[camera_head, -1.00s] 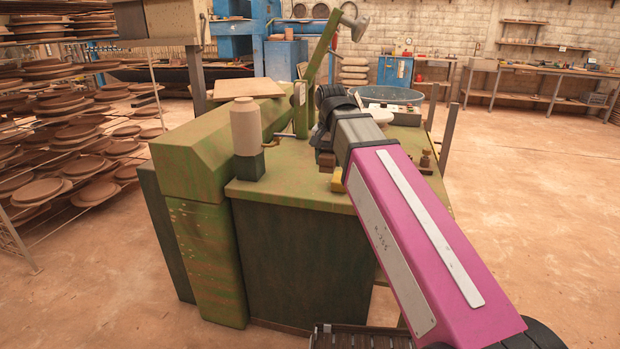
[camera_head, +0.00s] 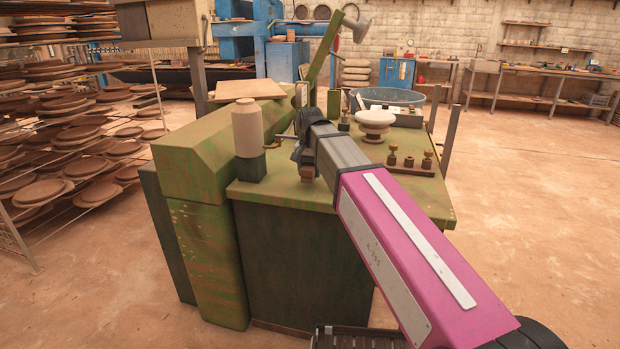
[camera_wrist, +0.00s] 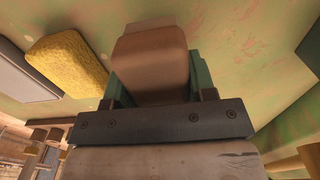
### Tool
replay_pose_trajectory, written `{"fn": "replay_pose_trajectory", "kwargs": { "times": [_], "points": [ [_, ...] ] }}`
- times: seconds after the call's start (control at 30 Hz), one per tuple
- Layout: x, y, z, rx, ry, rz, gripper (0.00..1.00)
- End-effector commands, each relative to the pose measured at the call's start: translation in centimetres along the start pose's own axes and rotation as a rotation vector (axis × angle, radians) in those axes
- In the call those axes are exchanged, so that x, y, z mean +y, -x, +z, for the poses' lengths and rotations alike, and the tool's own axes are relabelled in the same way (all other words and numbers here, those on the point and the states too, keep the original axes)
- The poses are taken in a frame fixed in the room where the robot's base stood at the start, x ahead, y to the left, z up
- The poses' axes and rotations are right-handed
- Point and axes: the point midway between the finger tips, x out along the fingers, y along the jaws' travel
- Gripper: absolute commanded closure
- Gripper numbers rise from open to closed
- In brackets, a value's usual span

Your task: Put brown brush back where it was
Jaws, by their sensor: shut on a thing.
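The brown brush (camera_wrist: 150,52) is between the two green fingers of my gripper (camera_wrist: 157,78) in the wrist view. My gripper is shut on it. In the head view a small brown part of the brush (camera_head: 307,175) shows below my gripper (camera_head: 306,160), over the near part of the green machine top (camera_head: 285,182). Whether the brush touches the top cannot be told. The rest of the brush is hidden by my gripper and arm.
A yellow sponge (camera_wrist: 67,62) and a grey block (camera_wrist: 20,75) lie beside the brush in the wrist view. A beige cone (camera_head: 247,130) stands left, a white bowl-like piece (camera_head: 375,120) behind right. A brass-fitting rack (camera_head: 410,165) sits right.

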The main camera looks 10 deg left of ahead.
Motion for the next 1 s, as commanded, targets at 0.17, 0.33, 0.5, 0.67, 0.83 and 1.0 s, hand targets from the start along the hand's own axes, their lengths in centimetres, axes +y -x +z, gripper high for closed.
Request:
{"fn": "replay_pose_trajectory", "kwargs": {
  "times": [0.17,0.33,0.5,0.67,0.83,1.0],
  "points": [
    [0.1,-2.4,0.1,-0.001,0.0,0.001,0.75],
    [0.0,-2.7,0.0,0.0,0.0,0.0,0.75],
    [0.0,-2.8,0.0,0.0,0.0,0.0,0.75],
    [0.0,-3.0,0.0,0.0,0.0,0.0,0.24],
    [0.0,-2.9,0.0,0.0,0.0,0.0,0.24],
    [0.0,-2.7,0.0,0.0,0.0,0.0,0.24]
  ]
}}
